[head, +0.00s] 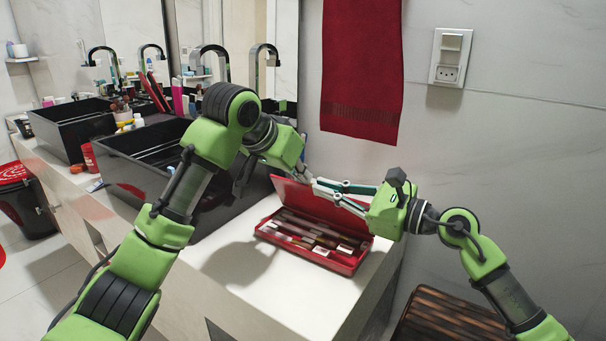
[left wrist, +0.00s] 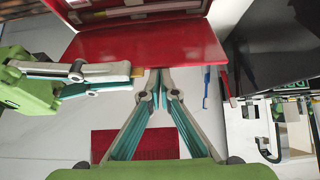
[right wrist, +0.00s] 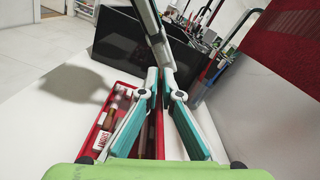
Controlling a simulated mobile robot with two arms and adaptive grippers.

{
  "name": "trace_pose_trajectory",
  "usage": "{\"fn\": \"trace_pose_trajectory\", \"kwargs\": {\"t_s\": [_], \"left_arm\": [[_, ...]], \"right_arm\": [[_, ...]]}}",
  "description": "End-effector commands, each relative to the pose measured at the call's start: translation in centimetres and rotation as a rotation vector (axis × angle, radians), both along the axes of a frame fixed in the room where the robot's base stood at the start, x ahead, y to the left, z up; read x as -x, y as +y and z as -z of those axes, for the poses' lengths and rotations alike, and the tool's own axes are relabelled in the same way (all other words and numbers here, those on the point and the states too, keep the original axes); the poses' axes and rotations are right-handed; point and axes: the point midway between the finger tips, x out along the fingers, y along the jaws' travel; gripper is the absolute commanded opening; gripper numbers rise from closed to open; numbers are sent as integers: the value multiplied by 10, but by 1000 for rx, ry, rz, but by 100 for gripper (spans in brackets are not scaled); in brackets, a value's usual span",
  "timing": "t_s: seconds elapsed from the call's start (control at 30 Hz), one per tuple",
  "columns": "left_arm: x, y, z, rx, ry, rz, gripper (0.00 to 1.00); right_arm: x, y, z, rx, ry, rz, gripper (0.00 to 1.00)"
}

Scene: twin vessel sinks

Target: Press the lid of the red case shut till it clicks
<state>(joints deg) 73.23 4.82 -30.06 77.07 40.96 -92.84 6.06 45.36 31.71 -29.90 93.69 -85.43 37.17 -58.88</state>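The red case (head: 355,263) sits on the white counter near its right end, with brushes and small white-labelled items inside. Its lid (head: 290,190) stands raised along the back edge, so the case is open. In the left wrist view the lid (left wrist: 150,46) is in front of my left gripper (left wrist: 159,74), whose fingertips are together at the lid's edge. My right gripper (head: 316,184) reaches in from the right at the lid's top edge. Its fingertips are together in the right wrist view (right wrist: 160,72). I cannot tell whether either gripper presses on the lid.
Two black vessel sinks (head: 125,178) stand to the left, with bottles and jars around them. A red towel (head: 360,70) hangs on the wall behind. A dark slatted wooden piece (head: 450,318) stands below the counter's right end. The counter in front of the case is clear.

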Motion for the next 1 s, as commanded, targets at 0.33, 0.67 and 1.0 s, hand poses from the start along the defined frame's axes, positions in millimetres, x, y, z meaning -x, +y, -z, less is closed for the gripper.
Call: {"fn": "trace_pose_trajectory", "kwargs": {"t_s": [0.33,0.67,1.0], "left_arm": [[3,3,11,-16,29,0,0],[3,3,10,-16,28,-1,0],[2,3,8,-14,22,-1,0]], "right_arm": [[-7,-10,-4,-5,-10,26,20],[-6,-8,-5,-7,-10,21,20],[22,-49,-2,-1,-8,24,20]]}}
